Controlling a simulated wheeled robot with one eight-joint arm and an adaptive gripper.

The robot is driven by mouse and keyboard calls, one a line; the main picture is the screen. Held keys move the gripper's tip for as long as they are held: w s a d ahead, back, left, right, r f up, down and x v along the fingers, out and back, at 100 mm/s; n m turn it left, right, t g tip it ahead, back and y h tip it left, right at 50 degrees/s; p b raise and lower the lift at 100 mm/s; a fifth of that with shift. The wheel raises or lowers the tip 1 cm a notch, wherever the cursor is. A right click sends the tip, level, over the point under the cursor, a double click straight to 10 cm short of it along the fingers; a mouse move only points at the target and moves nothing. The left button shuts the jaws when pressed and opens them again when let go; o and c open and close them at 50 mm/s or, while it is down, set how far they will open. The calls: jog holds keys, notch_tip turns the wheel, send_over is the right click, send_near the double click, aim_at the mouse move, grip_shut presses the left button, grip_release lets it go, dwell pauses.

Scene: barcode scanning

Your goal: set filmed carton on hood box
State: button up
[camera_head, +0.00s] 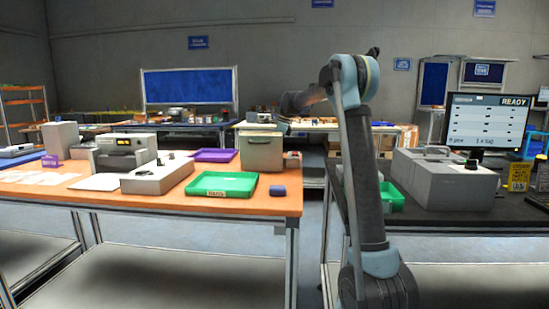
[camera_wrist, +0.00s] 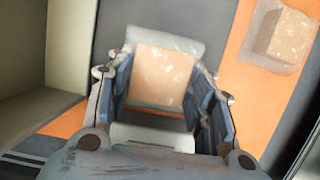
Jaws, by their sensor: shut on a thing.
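In the wrist view my gripper (camera_wrist: 157,88) is shut on a carton (camera_wrist: 164,73) with a pale orange face and clear, shiny film around it. The blue-grey finger pads press on its left and right sides. The carton is over an orange surface and a dark grey strip; I cannot tell its height.
A second filmed carton (camera_wrist: 287,36) lies on the orange surface at upper right of the wrist view. A beige wall (camera_wrist: 22,60) rises close on the left. The near orange table (camera_head: 150,202) holds a green tray (camera_head: 222,184) and devices. A monitor (camera_head: 487,122) stands right.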

jog(key=shift+f, duration=0.55)
jog(key=o, duration=1.1)
jog(key=shift+f, duration=0.1)
jog(key=v, duration=1.2)
